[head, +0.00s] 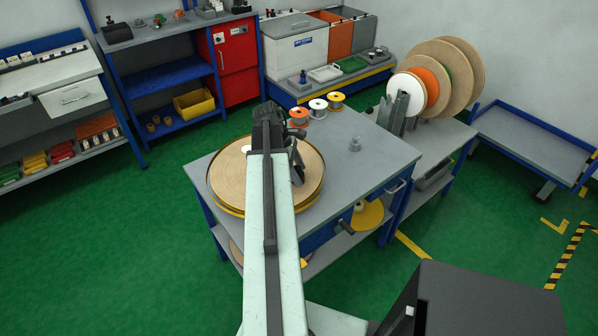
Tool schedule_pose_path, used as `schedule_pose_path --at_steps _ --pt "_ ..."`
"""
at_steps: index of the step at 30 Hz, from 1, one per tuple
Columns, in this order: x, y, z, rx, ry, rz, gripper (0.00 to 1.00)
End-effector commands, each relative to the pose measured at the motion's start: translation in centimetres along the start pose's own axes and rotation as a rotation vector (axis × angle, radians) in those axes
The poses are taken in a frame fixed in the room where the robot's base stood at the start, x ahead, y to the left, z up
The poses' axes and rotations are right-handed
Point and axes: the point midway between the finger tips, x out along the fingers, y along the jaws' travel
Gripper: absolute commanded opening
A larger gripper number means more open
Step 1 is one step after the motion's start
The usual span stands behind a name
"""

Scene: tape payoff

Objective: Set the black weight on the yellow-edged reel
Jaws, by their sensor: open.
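The yellow-edged reel (225,182) lies flat on the grey worktable, with a tan face and a yellow rim. My arm crosses in front of its middle and hides part of it. My gripper (299,172) is open over the right part of the reel, its dark fingers pointing down. I cannot make out the black weight; it may be hidden behind my arm or lost against the dark gripper.
Small orange (298,114), white (318,105) and yellow (336,100) spools stand at the worktable's back edge. A rack of large discs (457,75) stands beyond it at right. The worktable's front right (365,169) is clear. A blue shelf unit (170,77) stands back left.

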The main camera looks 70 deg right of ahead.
Motion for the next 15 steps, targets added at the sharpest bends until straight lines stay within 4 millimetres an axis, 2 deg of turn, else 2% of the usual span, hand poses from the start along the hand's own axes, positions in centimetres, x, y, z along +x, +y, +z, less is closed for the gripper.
schedule_pose_path --at_steps 5,8,15 --pt "-1.6 0.0 0.3 0.0 0.0 0.0 0.64" --pt "-3.4 0.0 0.5 0.0 0.0 0.0 0.64" --pt "-9.2 0.1 0.6 0.0 0.0 0.0 0.64"
